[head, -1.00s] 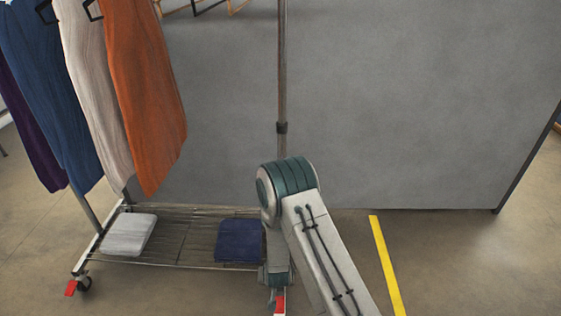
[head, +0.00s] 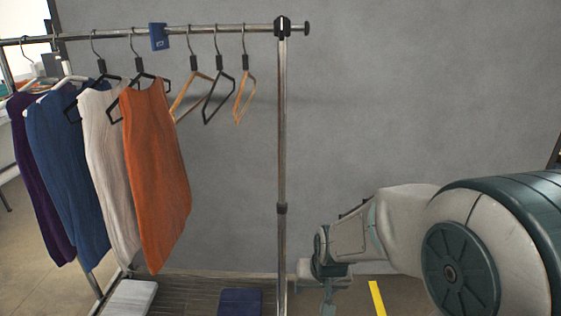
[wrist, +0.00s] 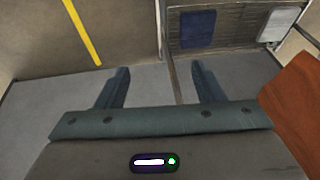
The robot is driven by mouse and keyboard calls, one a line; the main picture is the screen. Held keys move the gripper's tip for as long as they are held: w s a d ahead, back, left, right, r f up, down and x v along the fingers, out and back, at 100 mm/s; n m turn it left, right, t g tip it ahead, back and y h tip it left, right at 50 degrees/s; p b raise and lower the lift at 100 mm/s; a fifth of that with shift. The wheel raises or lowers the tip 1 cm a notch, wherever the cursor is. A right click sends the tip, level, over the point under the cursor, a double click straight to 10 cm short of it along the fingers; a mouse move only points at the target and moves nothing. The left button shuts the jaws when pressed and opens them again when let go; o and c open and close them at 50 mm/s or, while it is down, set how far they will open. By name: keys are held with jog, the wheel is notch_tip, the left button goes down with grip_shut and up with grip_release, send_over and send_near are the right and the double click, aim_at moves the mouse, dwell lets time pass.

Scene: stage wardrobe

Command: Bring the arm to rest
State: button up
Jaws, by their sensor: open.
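My arm comes in from the right in the head view, with its end low and just right of the rack's upright post. My gripper (wrist: 160,85) shows in the wrist view with its two fingers wide apart and nothing between them. In the head view the gripper end (head: 328,280) is small, and its fingers cannot be made out clearly.
A clothes rail (head: 205,30) holds purple, blue, pale and orange (head: 158,180) garments and several empty hangers. Its post (head: 282,150) stands close left of my gripper. Folded white (head: 128,299) and navy (head: 240,302) cloths lie on the lower shelf. A grey partition (head: 400,100) stands behind.

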jog(key=s+d+r+p, duration=0.3)
jog(key=s+r, duration=0.4)
jog(key=r, duration=0.1)
jog(key=s+d+r+h+p, duration=0.1)
jog(key=s+d+r+p, duration=0.2)
jog(key=s+r, duration=0.4)
jog(key=shift+s+d+r+g, duration=0.35)
jog(key=shift+s+r+g, duration=0.05)
jog(key=shift+s, duration=0.1)
